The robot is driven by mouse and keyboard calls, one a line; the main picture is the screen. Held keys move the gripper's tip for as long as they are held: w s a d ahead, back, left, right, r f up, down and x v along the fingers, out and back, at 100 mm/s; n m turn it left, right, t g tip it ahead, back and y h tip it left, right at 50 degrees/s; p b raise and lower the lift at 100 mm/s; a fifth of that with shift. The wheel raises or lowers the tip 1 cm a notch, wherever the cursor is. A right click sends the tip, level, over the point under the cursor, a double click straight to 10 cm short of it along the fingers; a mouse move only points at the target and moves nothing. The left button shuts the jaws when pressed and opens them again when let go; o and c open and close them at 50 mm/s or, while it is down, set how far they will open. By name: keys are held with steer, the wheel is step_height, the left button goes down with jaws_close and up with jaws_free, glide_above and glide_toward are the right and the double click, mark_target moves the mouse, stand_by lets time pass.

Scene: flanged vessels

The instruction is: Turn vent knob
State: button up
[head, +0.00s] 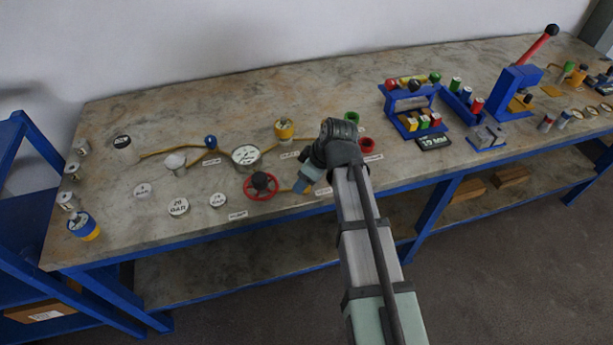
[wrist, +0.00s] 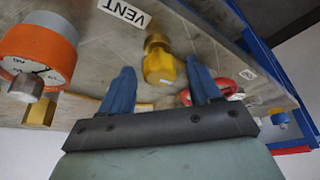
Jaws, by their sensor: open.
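In the wrist view a yellow knob (wrist: 159,66) on a brass stem stands near a label (wrist: 127,12) reading VENT. My gripper (wrist: 160,68) is open, and its two blue fingers point toward the knob, one on each side of it in the picture. I cannot tell how deep the knob lies between them, and no contact shows. In the head view my gripper (head: 301,184) is low over the table, just right of a red handwheel (head: 262,186). The vent knob cannot be made out there, near my gripper and wrist.
An orange gauge (wrist: 38,55) sits left in the wrist view; a red part (wrist: 224,88) lies right. On the table (head: 130,222), a white-faced dial (head: 246,156) and a yellow-topped fitting (head: 284,130) stand on the pipe line. Blue fixtures (head: 410,105) stand to the right.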

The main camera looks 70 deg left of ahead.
steer(key=shift+r, duration=0.1)
steer(key=v, duration=1.3)
steer(key=shift+r, duration=0.35)
steer(key=shift+w, duration=0.1)
